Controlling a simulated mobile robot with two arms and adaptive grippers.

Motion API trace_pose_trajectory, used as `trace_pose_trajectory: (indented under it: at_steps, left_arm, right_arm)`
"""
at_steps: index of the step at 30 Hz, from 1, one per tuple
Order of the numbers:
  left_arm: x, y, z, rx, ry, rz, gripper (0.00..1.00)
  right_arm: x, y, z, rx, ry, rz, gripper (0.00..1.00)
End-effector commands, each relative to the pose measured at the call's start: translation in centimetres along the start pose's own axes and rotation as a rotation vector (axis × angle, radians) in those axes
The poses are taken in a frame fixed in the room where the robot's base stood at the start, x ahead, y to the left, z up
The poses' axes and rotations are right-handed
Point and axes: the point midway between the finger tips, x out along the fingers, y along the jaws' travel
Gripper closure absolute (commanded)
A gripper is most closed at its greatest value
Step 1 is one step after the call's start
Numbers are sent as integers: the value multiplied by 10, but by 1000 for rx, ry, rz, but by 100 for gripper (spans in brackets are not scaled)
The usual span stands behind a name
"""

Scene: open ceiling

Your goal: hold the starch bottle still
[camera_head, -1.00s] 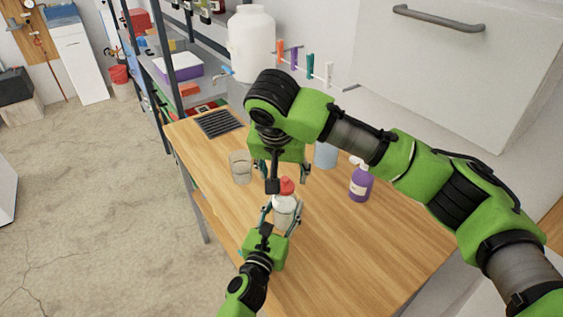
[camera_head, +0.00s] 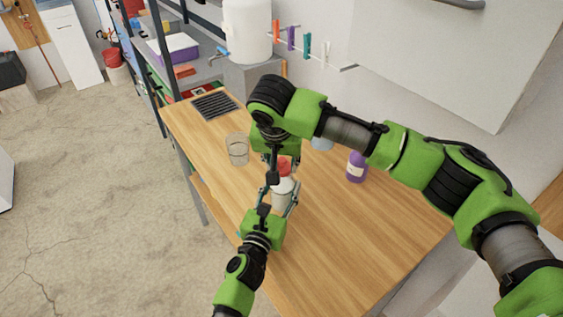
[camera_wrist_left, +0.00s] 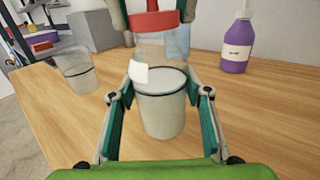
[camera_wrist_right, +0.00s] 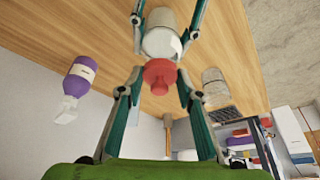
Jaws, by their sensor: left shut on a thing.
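The starch bottle (camera_head: 281,196) stands upright on the wooden table, with a red cap (camera_head: 285,165) and white contents. My left gripper (camera_head: 278,205) is shut on the bottle's body from the near side. In the left wrist view the bottle (camera_wrist_left: 161,105) sits between its two fingers. My right gripper (camera_wrist_right: 160,80) comes from above, with one finger on each side of the red cap (camera_wrist_right: 159,75). Small gaps show between those fingers and the cap, so it looks open. In the head view my right arm partly hides the cap area.
A clear glass (camera_head: 237,150) stands left of the bottle, and a purple bottle (camera_head: 356,168) stands to the right. A light-blue container (camera_head: 322,143) is partly behind my right arm. A dark grille (camera_head: 214,104) lies at the far left table corner. The table's front right is clear.

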Motion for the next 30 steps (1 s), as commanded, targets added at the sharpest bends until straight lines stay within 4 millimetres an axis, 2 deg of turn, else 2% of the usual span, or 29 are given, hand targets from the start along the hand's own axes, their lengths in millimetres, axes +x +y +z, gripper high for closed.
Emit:
trace_pose_trajectory:
  at_steps: [8, 30]
  left_arm:
    - [0, 0, -1, 0, 1, 0, 86]
    - [0, 0, -1, 1, 2, 1, 86]
  right_arm:
    - [-3, 0, -1, 0, 1, 0, 87]
    - [-54, 0, -22, 0, 0, -1, 87]
